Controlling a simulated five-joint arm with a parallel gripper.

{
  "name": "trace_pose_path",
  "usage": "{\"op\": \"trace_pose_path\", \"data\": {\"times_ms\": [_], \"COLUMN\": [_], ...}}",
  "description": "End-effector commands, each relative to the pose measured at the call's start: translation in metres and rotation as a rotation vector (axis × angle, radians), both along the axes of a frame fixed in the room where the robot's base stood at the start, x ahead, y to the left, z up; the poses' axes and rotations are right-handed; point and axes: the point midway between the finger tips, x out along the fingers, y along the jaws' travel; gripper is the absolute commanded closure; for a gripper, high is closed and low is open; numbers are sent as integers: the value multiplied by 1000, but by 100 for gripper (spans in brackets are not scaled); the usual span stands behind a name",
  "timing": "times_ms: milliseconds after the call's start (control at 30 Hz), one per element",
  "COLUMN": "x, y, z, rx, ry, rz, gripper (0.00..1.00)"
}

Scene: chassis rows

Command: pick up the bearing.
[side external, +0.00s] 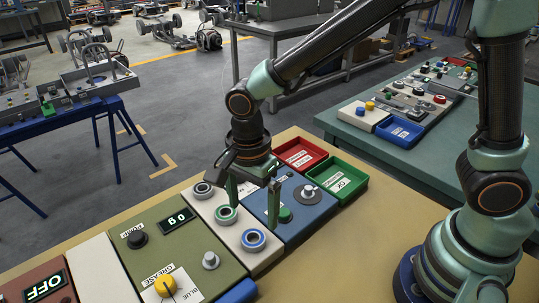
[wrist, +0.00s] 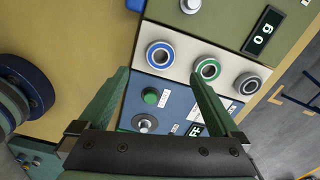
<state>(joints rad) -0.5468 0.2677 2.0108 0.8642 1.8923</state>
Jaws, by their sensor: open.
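Three ring-shaped bearings lie in a row on a white panel (side external: 222,222). One has a blue ring (side external: 253,239), one a green ring (side external: 226,214), and one is dark grey (side external: 203,190). The wrist view shows the blue-ringed bearing (wrist: 160,55), the green-ringed bearing (wrist: 208,69) and the grey bearing (wrist: 248,83). My gripper (side external: 252,215) is open and empty, with its fingers pointing down near the row. In the wrist view my gripper (wrist: 158,75) has the blue-ringed bearing ahead between its fingertips. The right fingertip lies just below the green-ringed one.
A blue panel (side external: 298,221) with a green button (side external: 285,214) and a grey knob (side external: 308,191) adjoins the white panel. Red (side external: 300,153) and green (side external: 338,181) trays stand behind. An olive panel (side external: 190,243) with a yellow knob (side external: 165,286) lies left.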

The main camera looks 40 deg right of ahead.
Motion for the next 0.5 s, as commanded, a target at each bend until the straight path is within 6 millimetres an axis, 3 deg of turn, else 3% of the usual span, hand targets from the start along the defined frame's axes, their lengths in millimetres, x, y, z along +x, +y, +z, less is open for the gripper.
{"op": "trace_pose_path", "data": {"times_ms": [500], "x": [-1], "y": [1], "z": [-57], "rx": [-3], "ry": [4], "rz": [1], "gripper": [1]}}
